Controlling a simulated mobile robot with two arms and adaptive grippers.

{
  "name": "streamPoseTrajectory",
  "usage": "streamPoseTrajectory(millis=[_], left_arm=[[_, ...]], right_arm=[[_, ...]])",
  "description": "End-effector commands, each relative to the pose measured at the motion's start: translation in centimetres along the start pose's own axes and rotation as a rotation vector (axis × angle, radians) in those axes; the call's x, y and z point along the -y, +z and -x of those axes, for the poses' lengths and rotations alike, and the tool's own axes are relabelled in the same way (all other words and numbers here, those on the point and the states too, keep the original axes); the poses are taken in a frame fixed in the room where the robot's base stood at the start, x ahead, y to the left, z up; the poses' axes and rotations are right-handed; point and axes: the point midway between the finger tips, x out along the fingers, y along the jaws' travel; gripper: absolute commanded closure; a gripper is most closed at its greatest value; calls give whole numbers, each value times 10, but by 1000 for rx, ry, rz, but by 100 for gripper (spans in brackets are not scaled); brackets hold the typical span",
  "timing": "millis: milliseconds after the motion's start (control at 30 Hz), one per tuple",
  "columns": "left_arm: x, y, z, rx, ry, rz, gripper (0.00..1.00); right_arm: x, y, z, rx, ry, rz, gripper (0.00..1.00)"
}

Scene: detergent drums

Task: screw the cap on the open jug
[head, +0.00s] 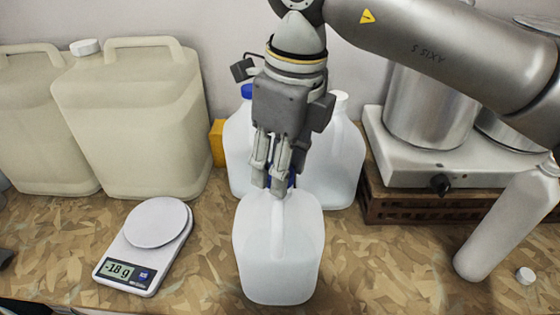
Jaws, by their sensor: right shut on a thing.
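A translucent white jug (279,252) stands upright on the counter at front centre. My right gripper (278,188) comes down from above, with its fingertips at the mouth of this jug. Its fingers are shut on a blue cap (293,181), of which only a sliver shows between and beside them. The jug's mouth is hidden behind the fingers, so I cannot tell whether the cap sits on the thread. My left gripper is not in view.
Two similar jugs stand close behind, one with a blue cap (247,91). Large beige canisters (135,120) and a scale (150,240) reading -18 g are left. A hotplate (440,160) with a steel pot, a white bottle (508,225) and a small white cap (525,275) are right.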

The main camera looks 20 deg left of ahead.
Motion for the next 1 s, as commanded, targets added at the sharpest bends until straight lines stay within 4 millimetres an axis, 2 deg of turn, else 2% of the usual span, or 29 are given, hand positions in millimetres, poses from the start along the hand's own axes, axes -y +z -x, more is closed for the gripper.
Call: streamPoseTrajectory(millis=[467,1000], left_arm=[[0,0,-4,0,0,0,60],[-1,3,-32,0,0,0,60]], right_arm=[[0,0,-3,0,-2,-10,70],[-1,0,-6,-1,-43,-345,70]])
